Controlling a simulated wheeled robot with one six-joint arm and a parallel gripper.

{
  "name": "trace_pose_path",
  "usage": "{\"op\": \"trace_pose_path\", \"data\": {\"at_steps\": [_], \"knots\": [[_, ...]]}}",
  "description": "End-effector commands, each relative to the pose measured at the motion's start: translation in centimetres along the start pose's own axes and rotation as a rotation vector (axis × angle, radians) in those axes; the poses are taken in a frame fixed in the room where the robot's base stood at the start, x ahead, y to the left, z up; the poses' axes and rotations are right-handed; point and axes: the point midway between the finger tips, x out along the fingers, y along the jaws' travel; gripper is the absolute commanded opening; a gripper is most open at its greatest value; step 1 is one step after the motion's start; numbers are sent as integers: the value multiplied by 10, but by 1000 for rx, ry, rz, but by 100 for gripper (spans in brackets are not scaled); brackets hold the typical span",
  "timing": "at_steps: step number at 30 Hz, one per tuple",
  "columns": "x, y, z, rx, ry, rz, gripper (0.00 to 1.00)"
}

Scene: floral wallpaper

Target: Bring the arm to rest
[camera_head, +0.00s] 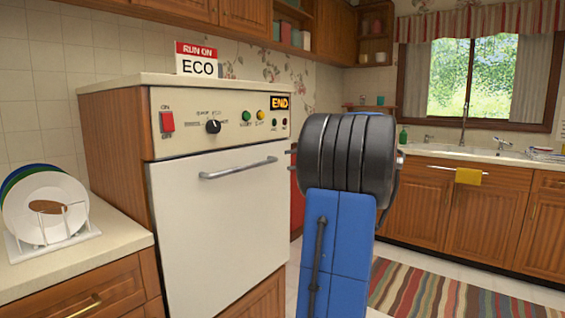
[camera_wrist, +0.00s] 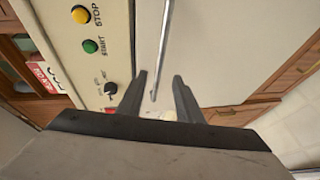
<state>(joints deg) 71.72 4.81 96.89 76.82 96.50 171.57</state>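My gripper (camera_wrist: 159,76) shows in the wrist view with its two dark fingers apart and nothing between them. Its fingers point toward the front of a white dishwasher (camera_head: 222,215), and the door handle (camera_head: 243,166) runs past between them in the picture. I cannot tell how far off the front is. In the head view my blue and black arm stands right of the dishwasher and hides most of the gripper. The dishwasher door is shut. Its panel has a red switch (camera_head: 167,122), a dark knob (camera_head: 213,127), a green and a yellow button, and a lit END display (camera_head: 279,103).
A RUN ON ECO sign (camera_head: 197,60) stands on the dishwasher's top. A rack with plates (camera_head: 45,208) sits on the left counter (camera_head: 80,256). A sink counter (camera_head: 470,153) runs along the back right. A striped rug (camera_head: 440,296) lies on open floor at the right.

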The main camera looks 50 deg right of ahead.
Motion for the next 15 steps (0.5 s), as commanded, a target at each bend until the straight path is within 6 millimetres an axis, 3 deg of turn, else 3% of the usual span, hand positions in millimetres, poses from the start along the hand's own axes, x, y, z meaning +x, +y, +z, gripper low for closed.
{"op": "trace_pose_path", "data": {"at_steps": [5, 15], "knots": [[-11, 0, 0, 1, 0, 0, 33], [-12, 0, 0, 1, 0, -1, 33]]}}
